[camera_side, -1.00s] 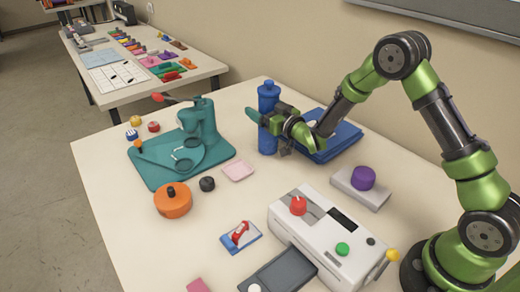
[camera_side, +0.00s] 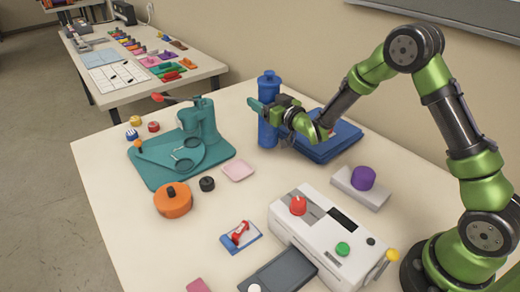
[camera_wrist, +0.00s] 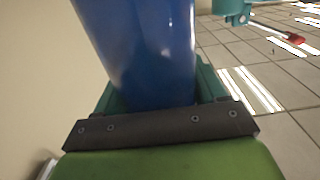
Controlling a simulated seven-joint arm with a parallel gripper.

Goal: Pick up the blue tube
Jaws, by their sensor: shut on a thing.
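The table's back edge is close behind the tube.

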